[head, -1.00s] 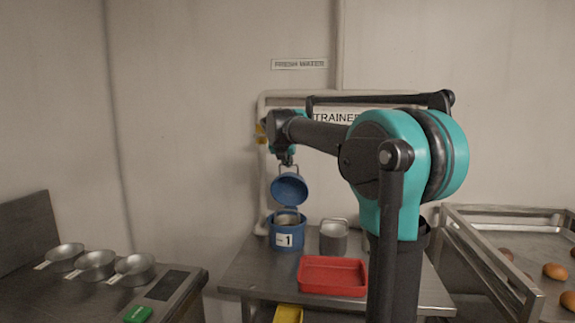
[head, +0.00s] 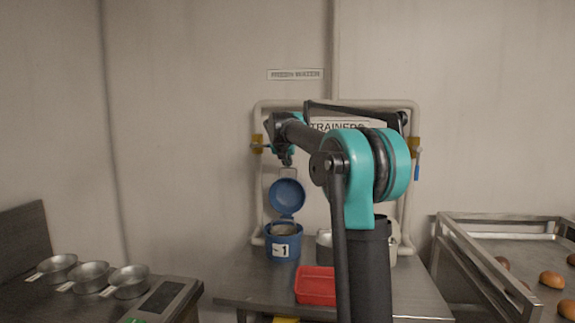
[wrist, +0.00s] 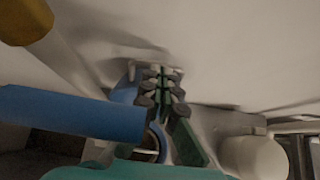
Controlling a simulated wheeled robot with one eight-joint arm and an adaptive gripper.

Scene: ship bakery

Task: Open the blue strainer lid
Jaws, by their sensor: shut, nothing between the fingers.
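The blue strainer (head: 283,252) with a "1" label stands on the steel table in the head view. Its round blue lid (head: 287,196) is open, tipped up at the back, inner face showing. A pale loop handle (head: 289,173) sticks up from the lid's top edge. My gripper (head: 287,160) is just above that handle, pointing down. It is shut and empty; I cannot tell whether it touches the handle. In the wrist view my gripper fingers (wrist: 160,88) are together, with blue parts behind and below them, partly hidden.
A red tray (head: 315,287) and a metal pot (head: 325,245) stand right of the strainer, partly behind my arm. Pipes with yellow valves (head: 257,142) frame the wall behind. Metal pans (head: 90,277) are at left; a bun rack (head: 480,285) is at right.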

